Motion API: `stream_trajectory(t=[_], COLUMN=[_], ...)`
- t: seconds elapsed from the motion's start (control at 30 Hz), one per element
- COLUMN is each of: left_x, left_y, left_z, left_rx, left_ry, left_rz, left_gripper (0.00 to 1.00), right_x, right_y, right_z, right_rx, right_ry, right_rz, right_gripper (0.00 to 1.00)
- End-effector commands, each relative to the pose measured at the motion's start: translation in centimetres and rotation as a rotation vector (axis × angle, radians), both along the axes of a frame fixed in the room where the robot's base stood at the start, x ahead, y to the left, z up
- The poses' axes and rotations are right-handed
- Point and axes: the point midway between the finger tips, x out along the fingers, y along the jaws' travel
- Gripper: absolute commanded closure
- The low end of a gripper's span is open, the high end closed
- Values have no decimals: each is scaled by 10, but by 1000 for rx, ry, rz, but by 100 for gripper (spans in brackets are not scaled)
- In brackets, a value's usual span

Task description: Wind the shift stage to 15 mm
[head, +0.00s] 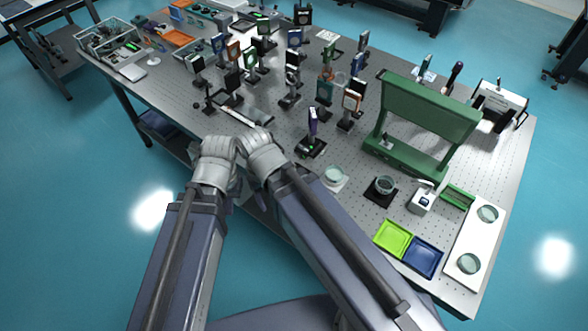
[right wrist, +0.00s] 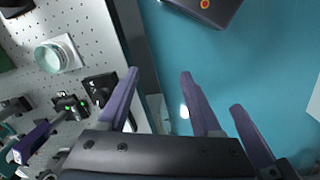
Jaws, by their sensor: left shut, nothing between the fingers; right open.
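A small black stage with green lights (head: 311,147) and an upright purple-framed optic (head: 313,121) stands near the front edge of the table. It may be the shift stage; its reading is too small to read. It also shows in the right wrist view, as green lights (right wrist: 70,103) beside a black block (right wrist: 100,88). My left gripper (head: 240,184) is shut and empty, mostly hidden between my forearms at the table's front edge. My right gripper (right wrist: 160,76) is open and empty, its purple fingers apart beside the table edge. In the head view my right wrist hides it.
Several post-mounted optics crowd the table behind. A green frame (head: 425,112) stands to the right. Floor is open in front.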

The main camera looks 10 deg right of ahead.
Motion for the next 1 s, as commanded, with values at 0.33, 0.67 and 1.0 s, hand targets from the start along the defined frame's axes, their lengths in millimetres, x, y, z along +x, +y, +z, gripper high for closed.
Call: stream_trajectory(t=[0.33, 0.67, 1.0], left_x=[0, 0, 0], left_y=[0, 0, 0], left_z=[1, 3, 3], left_rx=[0, 0, 0], left_ry=[0, 0, 0], left_rz=[0, 0, 0], left_gripper=[100, 100, 100], right_x=[39, 118, 135], right_y=[-16, -76, -96], right_z=[1, 2, 2], right_rx=[32, 101, 113], right_ry=[17, 25, 19], right_rz=[171, 642, 790], right_gripper=[33, 33, 33])
